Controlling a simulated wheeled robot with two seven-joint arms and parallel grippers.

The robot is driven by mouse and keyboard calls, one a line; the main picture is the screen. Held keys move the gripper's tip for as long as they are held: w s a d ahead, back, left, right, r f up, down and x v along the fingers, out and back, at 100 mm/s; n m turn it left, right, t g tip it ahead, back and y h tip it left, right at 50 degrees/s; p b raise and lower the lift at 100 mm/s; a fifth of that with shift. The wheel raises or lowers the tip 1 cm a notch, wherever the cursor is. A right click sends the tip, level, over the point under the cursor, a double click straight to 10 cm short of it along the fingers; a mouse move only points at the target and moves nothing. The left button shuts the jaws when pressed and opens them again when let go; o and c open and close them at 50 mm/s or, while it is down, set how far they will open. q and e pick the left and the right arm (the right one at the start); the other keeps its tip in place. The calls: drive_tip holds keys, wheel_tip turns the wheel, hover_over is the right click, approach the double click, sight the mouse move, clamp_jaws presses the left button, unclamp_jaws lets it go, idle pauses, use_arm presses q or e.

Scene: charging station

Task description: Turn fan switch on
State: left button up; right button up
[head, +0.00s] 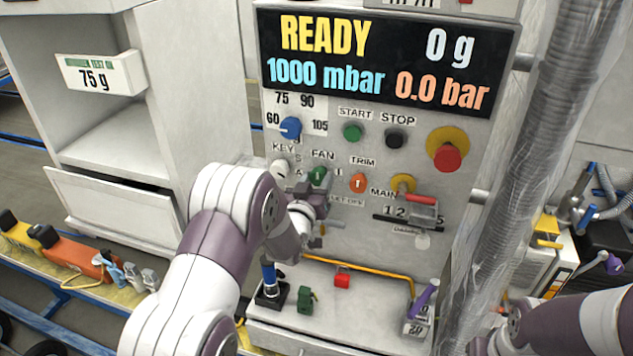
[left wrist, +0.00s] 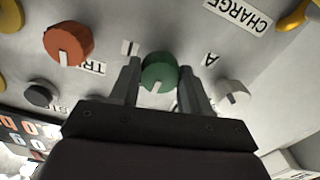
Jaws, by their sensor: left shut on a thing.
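The fan switch (head: 318,174) is a green knob with a white mark on the grey panel, under the FAN label. The left wrist view, which sees the panel upside down, shows the green knob (left wrist: 159,72) between the fingers, its white mark toward the gripper. My left gripper (head: 312,196) is shut on this knob and hides its lower part in the head view. My right arm comes in at the lower right; its gripper (head: 490,343) is partly cut off and its jaws are unclear.
A white key knob (head: 281,167) and an orange TRIM knob (head: 358,183) flank the fan switch closely. Above are a blue dial (head: 291,127), a green start button (head: 352,132) and a red emergency button (head: 447,157). A wrapped column (head: 545,150) stands at right.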

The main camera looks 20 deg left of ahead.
use_arm(q)
drive_tip(key=shift+f+m+b, duration=0.2)
drive_tip(key=shift+m+b, duration=0.6)
drive_tip(key=shift+b, duration=0.25)
drive_tip(key=m+b, duration=1)
drive_tip(key=shift+f+m, duration=0.1)
drive_tip(key=shift+m, duration=0.3)
drive_tip(key=m+b, duration=0.3)
drive_tip(key=shift+r+m+b, duration=0.2)
drive_tip(key=shift+m+b, duration=0.9)
drive_tip(key=shift+m, duration=0.2)
drive_tip(key=o, duration=1)
drive_tip(key=shift+o, duration=0.2)
drive_tip(key=shift+s, duration=0.15)
